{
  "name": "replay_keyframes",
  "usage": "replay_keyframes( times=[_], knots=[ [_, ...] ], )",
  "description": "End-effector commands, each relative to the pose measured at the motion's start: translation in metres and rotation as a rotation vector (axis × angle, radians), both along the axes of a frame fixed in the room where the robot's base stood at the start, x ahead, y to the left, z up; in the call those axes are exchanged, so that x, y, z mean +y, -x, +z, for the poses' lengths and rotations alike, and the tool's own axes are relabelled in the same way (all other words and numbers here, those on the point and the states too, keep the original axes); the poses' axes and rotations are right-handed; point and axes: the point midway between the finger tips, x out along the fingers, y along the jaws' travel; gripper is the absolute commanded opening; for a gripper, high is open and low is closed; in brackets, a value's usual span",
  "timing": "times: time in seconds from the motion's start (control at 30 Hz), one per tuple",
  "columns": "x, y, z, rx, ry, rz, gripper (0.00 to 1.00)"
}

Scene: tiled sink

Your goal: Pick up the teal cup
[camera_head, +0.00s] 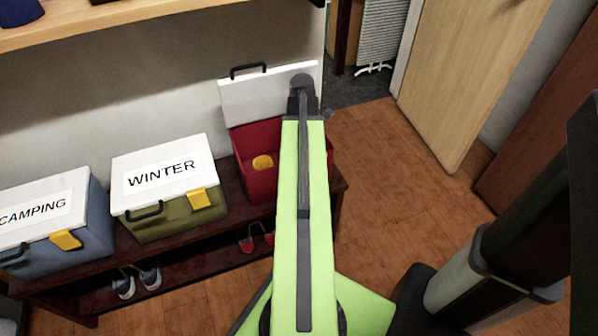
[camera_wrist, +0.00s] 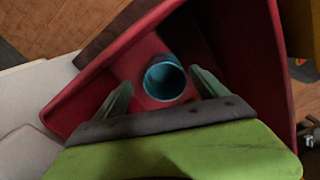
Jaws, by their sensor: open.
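The teal cup (camera_wrist: 165,80) is inside the red box in the wrist view, with its round opening facing the camera. My gripper (camera_wrist: 163,88) is open, with one finger to the left of the cup and one to the right. The fingers look apart from the cup, though I cannot tell how deep they reach. The red box (camera_wrist: 257,50) surrounds the cup; in the head view the red box (camera_head: 242,150) stands open on the bench. There the cup is not visible, and my arm covers the right part of the box and my gripper.
A white lid (camera_head: 255,98) stands raised behind the red box. A box marked WINTER (camera_head: 165,225) and a box marked CAMPING (camera_head: 75,262) stand to the left on the dark bench (camera_head: 90,285). Wood floor (camera_head: 390,190) is open at the right.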

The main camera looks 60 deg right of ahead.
Motion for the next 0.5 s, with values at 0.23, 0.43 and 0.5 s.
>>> replay_keyframes(
  times=[0.23,0.43,0.5],
  knots=[
    [0.001,0.0,-0.012,0.0,0.0,0.0,0.83],
    [0.008,0.0,-0.046,0.0,0.0,0.001,0.83],
    [0.007,0.0,-0.057,0.0,0.0,0.001,0.83]
  ],
)
